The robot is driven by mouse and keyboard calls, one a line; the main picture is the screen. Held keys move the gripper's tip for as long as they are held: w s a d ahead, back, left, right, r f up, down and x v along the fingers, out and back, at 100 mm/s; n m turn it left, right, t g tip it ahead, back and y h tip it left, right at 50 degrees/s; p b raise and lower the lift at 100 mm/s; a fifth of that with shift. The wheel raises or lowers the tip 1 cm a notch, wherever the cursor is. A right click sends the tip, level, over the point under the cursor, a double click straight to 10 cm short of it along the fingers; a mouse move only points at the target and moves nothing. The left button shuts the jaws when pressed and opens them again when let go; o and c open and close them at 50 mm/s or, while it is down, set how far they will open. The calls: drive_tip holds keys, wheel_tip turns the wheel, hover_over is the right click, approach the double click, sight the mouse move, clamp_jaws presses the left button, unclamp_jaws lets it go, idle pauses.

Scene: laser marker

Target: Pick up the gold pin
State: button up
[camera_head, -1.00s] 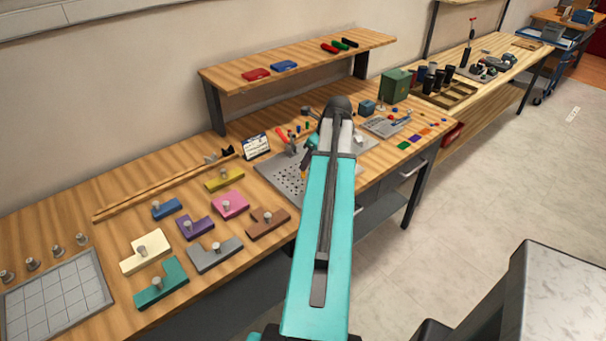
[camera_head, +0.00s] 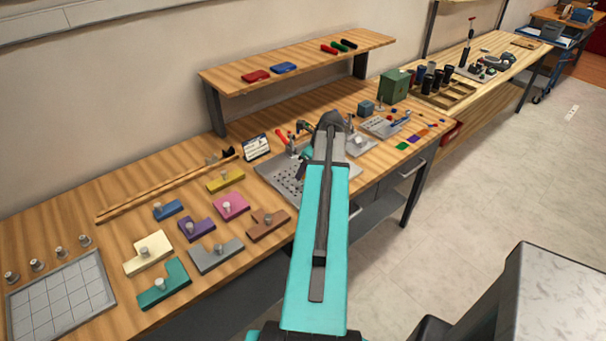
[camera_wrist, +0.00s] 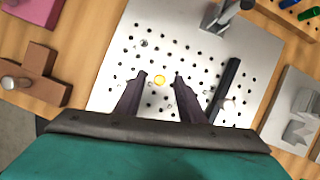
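The gold pin (camera_wrist: 159,79) shows in the wrist view as a small round yellow head on the grey perforated plate (camera_wrist: 108,98). The plate also shows in the head view (camera_head: 272,170), partly behind my arm. My gripper (camera_wrist: 160,75) is open and empty, its two dark fingertips to the left and right of the pin head in the picture. I cannot tell the height of the fingertips above the plate. In the head view my arm hides the pin and most of the gripper.
A dark upright bar (camera_wrist: 228,85) stands on the plate right of my fingers, near a metal clamp-like fixture (camera_wrist: 222,14). A brown block with a knob (camera_wrist: 35,80) lies to the left. A grey block piece (camera_wrist: 300,118) lies to the right. A raised shelf (camera_head: 300,62) runs behind.

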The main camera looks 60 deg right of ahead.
drive_tip(key=shift+w+f, duration=0.15)
drive_tip(key=shift+f, duration=0.15)
idle(0.4)
clamp_jaws()
